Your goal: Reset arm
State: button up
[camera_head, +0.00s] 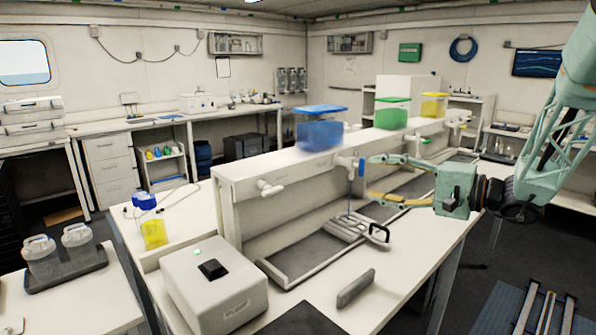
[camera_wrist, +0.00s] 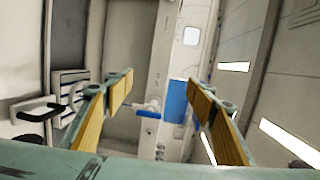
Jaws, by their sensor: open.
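My gripper (camera_head: 368,179) is at the right of the head view, at the end of my pale green arm. Its two fingers with yellow pads point left, spread apart, with nothing between them. The fingertips appear close to a blue-handled valve (camera_head: 361,167) on the front of the long white bench ledge; I cannot tell whether they touch it. In the wrist view my gripper (camera_wrist: 160,84) also shows both fingers wide apart. Blue parts appear beyond them.
A blue-lidded container (camera_head: 320,132), a green one (camera_head: 391,114) and a yellow one (camera_head: 434,105) stand along the ledge. Below is a tray with a black-handled rack (camera_head: 357,225). A white pump box (camera_head: 215,286) stands at the front. Floor at right is partly clear.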

jog(key=s+a+n+g+h, duration=0.1)
jog(key=s+a+n+g, duration=0.3)
jog(key=s, duration=0.6)
jog(key=s+a+r+m+g+h, duration=0.1)
jog(key=s+a+g, duration=0.1)
jog(key=s+a, duration=0.55)
jog(key=s+a+n+g+h, duration=0.15)
jog(key=s+a, duration=0.25)
jog(key=s, duration=0.7)
jog(key=s+d+f+n+g+h, duration=0.1)
jog(key=s+d+h, duration=0.1)
jog(key=s, duration=0.5)
jog(key=s+d+f+n+g+h, duration=0.1)
jog(key=s+d+h, duration=0.15)
jog(key=s, duration=0.45)
jog(key=s+d+n+t+h, duration=0.1)
jog(key=s+d+t+h, duration=0.2)
jog(key=s+d, duration=0.6)
jog(key=shift+d+r+h+p, duration=0.15)
jog(key=shift+r+h+p, duration=0.2)
jog(key=shift+h, duration=0.75)
